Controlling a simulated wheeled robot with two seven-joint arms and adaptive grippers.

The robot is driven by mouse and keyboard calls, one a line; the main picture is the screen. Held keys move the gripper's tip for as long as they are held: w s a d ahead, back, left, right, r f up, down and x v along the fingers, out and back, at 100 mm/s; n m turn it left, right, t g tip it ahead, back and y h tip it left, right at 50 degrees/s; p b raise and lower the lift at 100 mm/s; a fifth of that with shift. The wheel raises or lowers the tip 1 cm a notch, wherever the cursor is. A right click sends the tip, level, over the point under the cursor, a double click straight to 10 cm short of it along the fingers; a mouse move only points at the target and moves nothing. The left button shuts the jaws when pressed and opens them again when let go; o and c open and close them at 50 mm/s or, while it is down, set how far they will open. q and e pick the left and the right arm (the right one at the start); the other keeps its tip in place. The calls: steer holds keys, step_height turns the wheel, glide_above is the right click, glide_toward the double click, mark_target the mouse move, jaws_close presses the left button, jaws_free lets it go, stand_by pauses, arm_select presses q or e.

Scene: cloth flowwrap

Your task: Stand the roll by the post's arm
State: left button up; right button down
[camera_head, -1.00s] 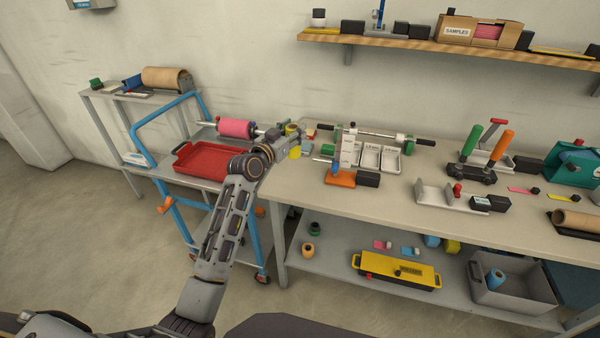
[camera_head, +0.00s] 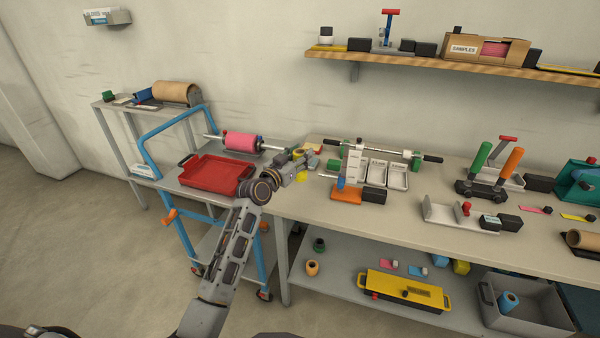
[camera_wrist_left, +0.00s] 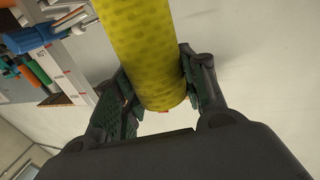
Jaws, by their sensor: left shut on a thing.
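A yellow roll (camera_wrist_left: 145,50) is between the fingers of my left gripper (camera_wrist_left: 155,100) in the left wrist view, with both fingers against its sides. In the head view, the left gripper (camera_head: 301,164) is above the left end of the bench, and yellow parts of the roll (camera_head: 301,178) show around it. Just to its right stands a blue post (camera_head: 341,183) on an orange base (camera_head: 346,196), with a thin rod reaching left towards the gripper. The gripper hides part of the roll, and the gap to the rod is hard to judge. My right gripper is not seen.
A cart with a red tray (camera_head: 215,178) and a pink roll (camera_head: 240,142) on a spindle stands left of the bench (camera_head: 400,213). White trays (camera_head: 377,174), a rod stand and handled tools crowd the bench to the right.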

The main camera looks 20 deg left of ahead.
arm_select(q)
steer(key=shift+f, duration=0.55)
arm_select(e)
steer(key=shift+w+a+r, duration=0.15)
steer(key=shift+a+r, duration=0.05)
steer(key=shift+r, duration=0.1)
arm_select(q)
steer(key=shift+f, duration=0.45)
steer(key=shift+f+b, duration=0.4)
steer(key=shift+f, duration=1.25)
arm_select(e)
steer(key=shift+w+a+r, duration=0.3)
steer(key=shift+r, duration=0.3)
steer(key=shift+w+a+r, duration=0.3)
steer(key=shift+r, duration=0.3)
arm_select(q)
steer(key=shift+f+b, duration=0.1)
steer(key=shift+b, duration=0.2)
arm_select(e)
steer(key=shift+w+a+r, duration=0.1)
arm_select(q)
steer(key=o, duration=1.2)
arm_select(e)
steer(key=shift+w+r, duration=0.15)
